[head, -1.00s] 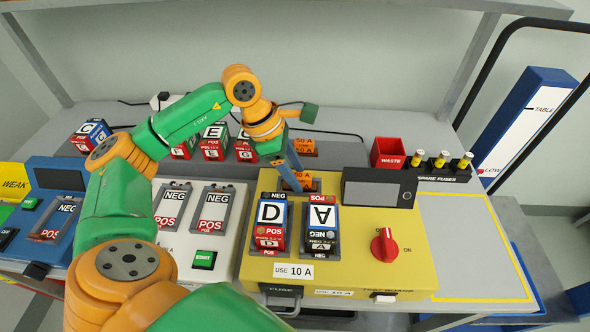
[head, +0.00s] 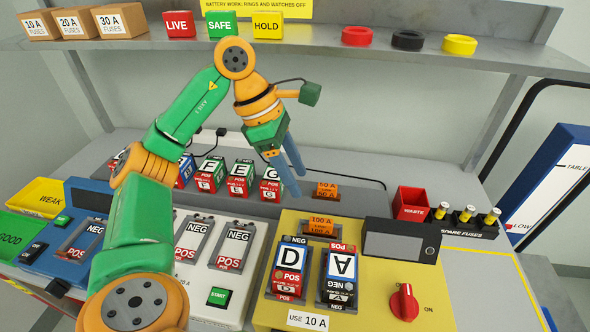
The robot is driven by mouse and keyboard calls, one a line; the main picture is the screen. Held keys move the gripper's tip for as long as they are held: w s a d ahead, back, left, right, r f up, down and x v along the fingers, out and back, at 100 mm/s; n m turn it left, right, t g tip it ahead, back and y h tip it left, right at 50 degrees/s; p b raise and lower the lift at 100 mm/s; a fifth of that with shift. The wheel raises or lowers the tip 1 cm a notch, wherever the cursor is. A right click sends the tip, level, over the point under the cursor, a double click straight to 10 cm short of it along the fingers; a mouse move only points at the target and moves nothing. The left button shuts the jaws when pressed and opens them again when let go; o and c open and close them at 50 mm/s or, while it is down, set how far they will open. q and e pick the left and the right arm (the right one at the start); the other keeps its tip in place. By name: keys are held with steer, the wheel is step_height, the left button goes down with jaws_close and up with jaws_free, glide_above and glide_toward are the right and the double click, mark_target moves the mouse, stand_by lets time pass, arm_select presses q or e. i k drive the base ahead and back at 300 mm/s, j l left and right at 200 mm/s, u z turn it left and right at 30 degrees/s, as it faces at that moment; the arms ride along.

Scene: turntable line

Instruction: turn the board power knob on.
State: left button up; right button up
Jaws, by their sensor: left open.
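The red power knob (head: 404,303) sits on the right part of the yellow board (head: 371,287), with ON printed to its right. A grey display box (head: 399,243) is above the knob. My left gripper (head: 293,181) is open and empty, its blue fingers pointing down above the back of the board, up and left of the knob. My right gripper is out of view.
A row of batteries (head: 238,179) stands behind the board. A red waste bin (head: 410,204) and spare fuses (head: 465,215) are at the back right. A shelf (head: 330,46) with boxes and rings hangs above. The white surface right of the knob is clear.

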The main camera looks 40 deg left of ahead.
mark_target(403, 304)
steer(key=k, duration=1.5)
